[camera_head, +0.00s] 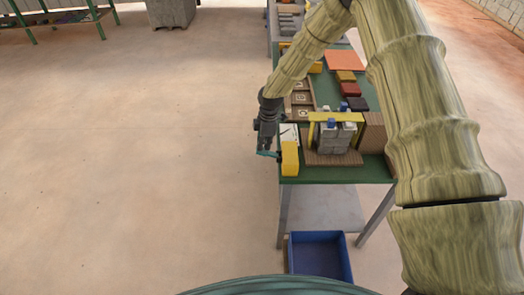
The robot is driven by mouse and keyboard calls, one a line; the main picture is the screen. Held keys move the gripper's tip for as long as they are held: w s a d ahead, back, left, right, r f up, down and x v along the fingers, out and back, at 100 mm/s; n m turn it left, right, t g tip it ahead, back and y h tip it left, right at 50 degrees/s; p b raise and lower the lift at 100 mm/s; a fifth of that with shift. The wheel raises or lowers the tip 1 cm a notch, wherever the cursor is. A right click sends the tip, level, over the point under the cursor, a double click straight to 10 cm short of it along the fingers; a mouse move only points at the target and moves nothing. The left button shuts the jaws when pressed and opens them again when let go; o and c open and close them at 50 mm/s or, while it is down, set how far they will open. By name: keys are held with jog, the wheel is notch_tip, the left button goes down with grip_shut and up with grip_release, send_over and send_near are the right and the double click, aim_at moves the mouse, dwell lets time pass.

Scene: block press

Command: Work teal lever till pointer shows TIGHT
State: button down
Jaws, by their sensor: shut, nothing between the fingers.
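The teal lever (266,154) sticks out to the left from a yellow box (290,158) at the near left corner of the green table (330,177). My gripper (266,147) is shut and empty, pointing down right at the lever. I cannot tell whether the fingers touch it. A white card (288,134) with dark marks lies just behind the yellow box; it may be the dial, but the pointer and its reading are too small to make out.
Grey blocks (334,139) stand in a yellow frame on a wooden board, right of the lever box. A wooden block (373,132) is beside them. A compartmented wooden tray (300,98) and coloured blocks lie farther back. A blue bin (319,255) is below.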

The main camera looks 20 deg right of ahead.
aim_at(271, 152)
jog(key=shift+f+b, duration=1.25)
jog(key=shift+f, duration=1)
jog(key=shift+s, duration=0.1)
jog(key=shift+d, duration=0.1)
jog(key=shift+s+d+r, duration=0.1)
jog(key=shift+d+r, duration=0.15)
jog(key=shift+d, duration=0.55)
jog(key=shift+s+d+r, duration=0.1)
jog(key=shift+d+r, duration=0.1)
jog(key=shift+d, duration=0.55)
jog(key=shift+w+a, duration=0.1)
